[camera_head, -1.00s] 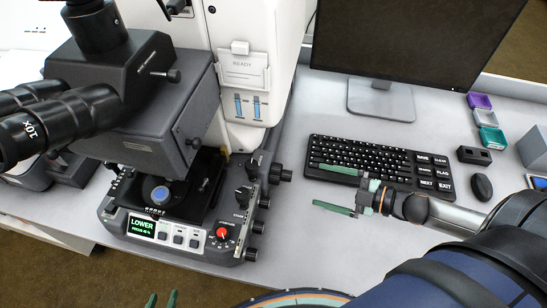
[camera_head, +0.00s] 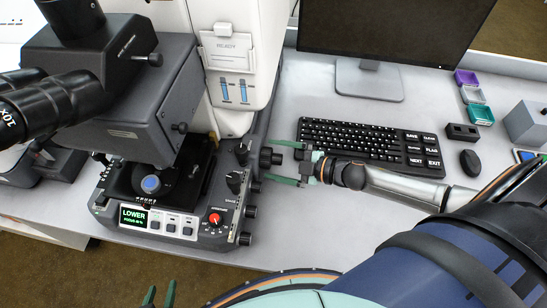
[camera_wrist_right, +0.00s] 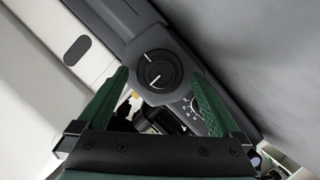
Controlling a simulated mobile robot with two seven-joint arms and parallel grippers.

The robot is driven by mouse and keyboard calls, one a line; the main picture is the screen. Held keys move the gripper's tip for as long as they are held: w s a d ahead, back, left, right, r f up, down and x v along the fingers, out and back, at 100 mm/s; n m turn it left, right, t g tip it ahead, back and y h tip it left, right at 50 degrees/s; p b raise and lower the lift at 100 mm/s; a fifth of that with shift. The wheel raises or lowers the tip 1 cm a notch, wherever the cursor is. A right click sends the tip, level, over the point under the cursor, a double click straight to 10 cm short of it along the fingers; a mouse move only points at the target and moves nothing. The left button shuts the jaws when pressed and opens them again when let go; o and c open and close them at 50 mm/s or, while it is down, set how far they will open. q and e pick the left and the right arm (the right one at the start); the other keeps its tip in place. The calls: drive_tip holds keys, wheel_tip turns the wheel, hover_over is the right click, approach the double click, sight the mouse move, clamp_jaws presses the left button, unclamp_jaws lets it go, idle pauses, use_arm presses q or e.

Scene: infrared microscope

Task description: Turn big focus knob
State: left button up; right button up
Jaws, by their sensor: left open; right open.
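The big focus knob (camera_head: 267,158) is a black round knob on the right flank of the microscope base (camera_head: 215,245). In the right wrist view the knob (camera_wrist_right: 158,71) shows face-on, with light marks on its face. My right gripper (camera_head: 275,161) is open, its green fingers pointing left at the knob. In the wrist view its fingertips (camera_wrist_right: 160,76) appear on either side of the knob, with gaps; I cannot tell how far they reach over it. A small screen (camera_head: 133,216) reads LOWER. My left gripper (camera_head: 158,295) is open at the bottom edge, away from the microscope.
Smaller black knobs (camera_head: 249,211) sit near the big one, and a red-capped dial (camera_head: 215,219) is on the base front. A keyboard (camera_head: 370,145) lies behind my right wrist, with a mouse (camera_head: 470,162) to its right.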

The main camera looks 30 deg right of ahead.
drive_tip(key=shift+w+a+f, duration=0.15)
drive_tip(key=shift+w+a, duration=0.2)
